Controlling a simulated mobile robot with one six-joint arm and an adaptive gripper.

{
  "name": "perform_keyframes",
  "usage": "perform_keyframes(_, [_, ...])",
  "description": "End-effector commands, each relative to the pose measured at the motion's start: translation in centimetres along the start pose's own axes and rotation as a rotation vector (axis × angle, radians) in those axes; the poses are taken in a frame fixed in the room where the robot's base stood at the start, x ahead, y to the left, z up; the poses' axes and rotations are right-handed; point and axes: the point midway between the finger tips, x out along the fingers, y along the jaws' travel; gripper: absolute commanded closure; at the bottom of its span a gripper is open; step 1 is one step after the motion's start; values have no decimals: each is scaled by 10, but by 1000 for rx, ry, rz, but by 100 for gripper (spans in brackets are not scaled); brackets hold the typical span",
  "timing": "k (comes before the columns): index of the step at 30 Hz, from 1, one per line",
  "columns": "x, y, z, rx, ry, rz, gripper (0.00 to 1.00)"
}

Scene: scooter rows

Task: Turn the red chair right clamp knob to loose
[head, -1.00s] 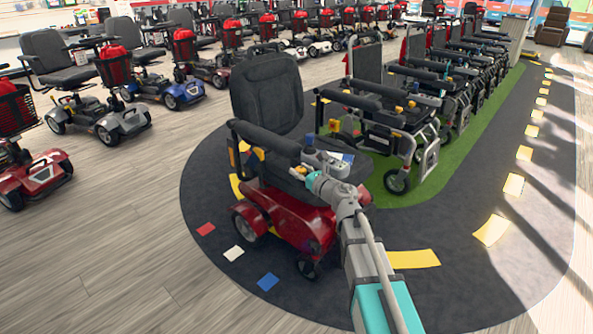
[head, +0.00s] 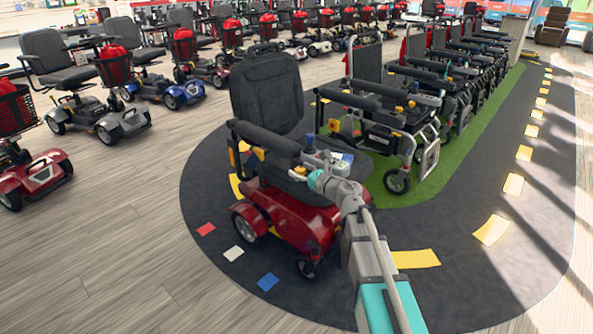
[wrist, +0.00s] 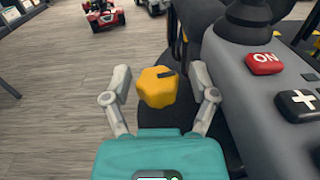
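The red power chair (head: 290,218) stands on the dark mat, with a black seat and a red base. In the wrist view, a yellow lobed clamp knob (wrist: 157,90) with a dark mark on its top sits between the fingers of my gripper (wrist: 162,84). The gripper is open, with a gap showing between the knob and each finger. In the head view, my gripper (head: 309,175) is at the chair's near armrest, beside the control box. The fingers are too small there to make out, and a small yellow spot shows next to them.
The grey control box (wrist: 255,90) with a red ON button is close on the right of my gripper. Scooters (head: 110,115) line the left. The wooden floor at front left is clear.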

Motion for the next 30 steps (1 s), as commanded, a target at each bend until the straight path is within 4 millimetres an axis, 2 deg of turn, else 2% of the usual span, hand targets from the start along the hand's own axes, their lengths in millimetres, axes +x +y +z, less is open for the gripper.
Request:
perform_keyframes(11, [-1, 1, 0, 0, 0, 0, 17])
perform_keyframes(17, [-10, 1, 0, 0, 0, 0, 17])
perform_keyframes(23, [-33, 2, 0, 0, 0, -1, 17])
perform_keyframes(30, [-71, 2, 0, 0, 0, -2, 17])
